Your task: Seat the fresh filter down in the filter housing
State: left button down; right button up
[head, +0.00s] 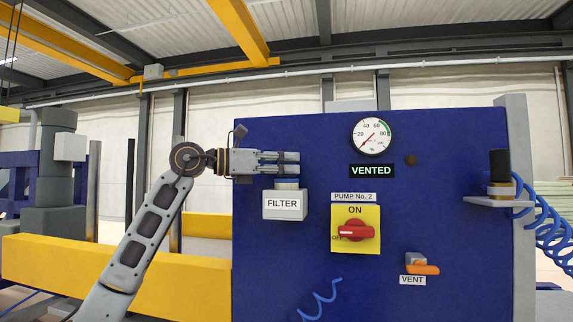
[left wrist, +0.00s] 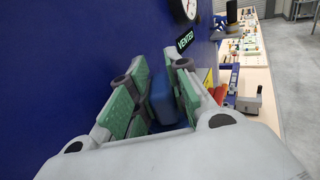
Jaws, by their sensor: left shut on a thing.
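The filter housing (head: 284,206) is a light grey box labelled FILTER on the blue panel, left of the pump switch. My left gripper (head: 292,162) reaches in from the left, level, just above the housing. It is shut on a blue thing, seen between the green finger pads in the left wrist view (left wrist: 163,97), which I take as the fresh filter. In the head view a short pale round part (head: 287,184) shows between the fingers and the housing top. I cannot tell whether it belongs to the filter or the housing, or how deep the filter sits. My right gripper is out of view.
The gauge (head: 371,136) reads low above a VENTED sign (head: 372,171). A red switch (head: 356,232) and an orange vent lever (head: 424,269) are on the panel. A black, brass-banded cylinder (head: 499,168) stands on a side shelf (head: 488,202) at right.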

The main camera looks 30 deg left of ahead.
pick_arm(q)
jog(key=shift+f+b, duration=0.3)
jog(key=shift+f, duration=0.15)
jog(key=c, duration=1.3)
grip_release()
jog(key=shift+o, duration=0.2)
jog(key=shift+s+a, duration=0.15)
jog(key=b+v, duration=0.2)
jog(key=v, duration=0.5)
jog(key=shift+s+a, duration=0.25)
jog(key=shift+s, duration=0.05)
dwell(0.5)
